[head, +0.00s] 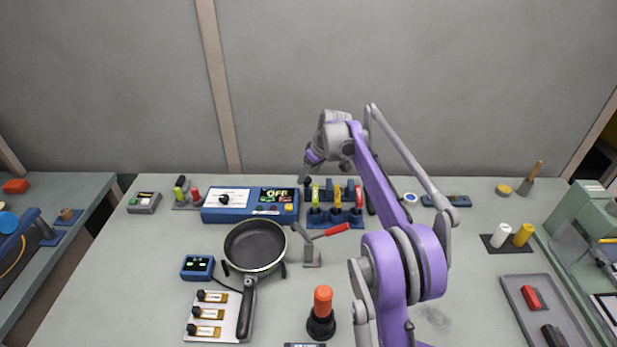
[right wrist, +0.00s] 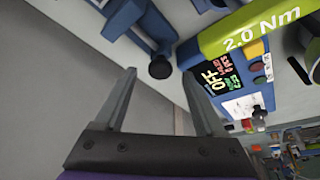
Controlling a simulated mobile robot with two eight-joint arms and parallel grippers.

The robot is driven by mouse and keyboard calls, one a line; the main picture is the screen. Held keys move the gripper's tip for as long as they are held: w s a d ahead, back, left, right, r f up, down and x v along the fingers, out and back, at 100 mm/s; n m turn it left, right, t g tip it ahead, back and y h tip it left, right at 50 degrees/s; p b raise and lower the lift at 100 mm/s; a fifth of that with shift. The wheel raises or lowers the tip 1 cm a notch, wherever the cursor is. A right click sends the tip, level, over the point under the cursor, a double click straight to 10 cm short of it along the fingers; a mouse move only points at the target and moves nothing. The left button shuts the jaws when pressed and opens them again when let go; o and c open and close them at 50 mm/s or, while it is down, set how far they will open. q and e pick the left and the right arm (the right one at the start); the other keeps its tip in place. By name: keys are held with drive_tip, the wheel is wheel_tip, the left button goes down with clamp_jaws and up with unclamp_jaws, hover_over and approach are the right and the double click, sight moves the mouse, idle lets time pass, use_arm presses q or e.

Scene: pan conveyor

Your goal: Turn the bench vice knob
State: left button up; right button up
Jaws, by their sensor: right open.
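A blue bench vice (head: 327,185) stands behind the torque-driver rack at the back of the bench, partly hidden by the rack and my arm. Its dark round knob (right wrist: 159,68) shows in the right wrist view, at the end of a short blue shaft. My right gripper (head: 303,179) is above the back of the bench, at the left end of the vice. In the right wrist view my right gripper (right wrist: 159,74) is open and empty, with the knob in line between the fingertips; I cannot tell how deep. My left gripper is not in view.
The rack (head: 335,217) with several coloured drivers stands just in front of the vice. A blue control box (head: 240,212) with an OFF display (right wrist: 222,82) is close on the left. A black pan (head: 255,246) is nearer. The wall (head: 270,90) rises behind the bench.

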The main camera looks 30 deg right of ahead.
drive_tip(key=shift+w+f, duration=0.25)
drive_tip(key=shift+f, duration=0.4)
clamp_jaws()
